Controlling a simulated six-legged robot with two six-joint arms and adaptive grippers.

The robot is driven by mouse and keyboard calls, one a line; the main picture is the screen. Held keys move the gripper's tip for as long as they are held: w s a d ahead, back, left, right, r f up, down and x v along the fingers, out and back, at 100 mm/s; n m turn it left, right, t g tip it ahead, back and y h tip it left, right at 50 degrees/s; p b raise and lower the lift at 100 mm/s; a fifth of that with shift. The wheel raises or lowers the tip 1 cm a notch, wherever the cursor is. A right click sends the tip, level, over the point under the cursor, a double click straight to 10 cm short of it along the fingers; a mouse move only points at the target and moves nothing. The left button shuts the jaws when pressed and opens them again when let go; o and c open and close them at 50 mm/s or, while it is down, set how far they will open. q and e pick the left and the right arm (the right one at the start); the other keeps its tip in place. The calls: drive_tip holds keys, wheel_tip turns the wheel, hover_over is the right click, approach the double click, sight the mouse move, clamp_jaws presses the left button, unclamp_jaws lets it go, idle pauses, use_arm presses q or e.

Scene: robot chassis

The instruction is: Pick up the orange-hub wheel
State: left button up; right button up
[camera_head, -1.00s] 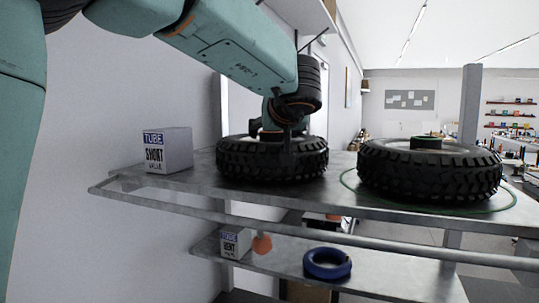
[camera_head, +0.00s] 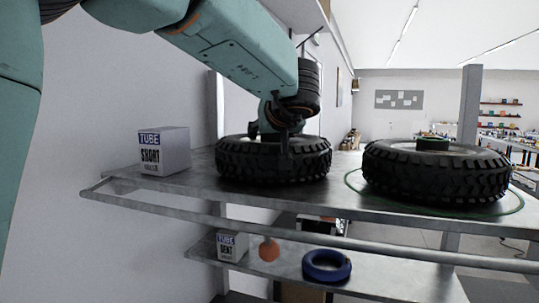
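A black knobbly wheel (camera_head: 273,162) lies flat on the upper metal shelf at centre. Its hub is mostly hidden by my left arm and gripper, so I cannot make out the hub colour. My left gripper (camera_head: 284,142) points down over this wheel, low at its hub and near side. Its fingers are dark against the tyre, and I cannot tell whether they grip it. A second black wheel (camera_head: 437,172) with a green hub lies flat to the right, inside a thin green ring on the shelf. My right gripper is not in view.
A white tube box (camera_head: 164,150) stands left on the upper shelf (camera_head: 195,180). A rail runs along the shelf's front edge. The lower shelf holds a smaller tube box (camera_head: 232,246), an orange object (camera_head: 268,249) and a blue ring (camera_head: 327,266). A grey post (camera_head: 469,105) rises behind the right wheel.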

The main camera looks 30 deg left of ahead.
use_arm(q)
drive_tip(key=shift+w+d, duration=0.35)
drive_tip(key=shift+d, duration=0.05)
drive_tip(key=c, duration=0.4)
drive_tip(key=shift+s+a, duration=0.15)
drive_tip(key=shift+a, duration=0.05)
drive_tip(key=c, duration=0.3)
clamp_jaws()
drive_tip(key=shift+r, duration=0.25)
drive_tip(key=shift+w+a+f, duration=0.1)
drive_tip(key=shift+w, duration=0.1)
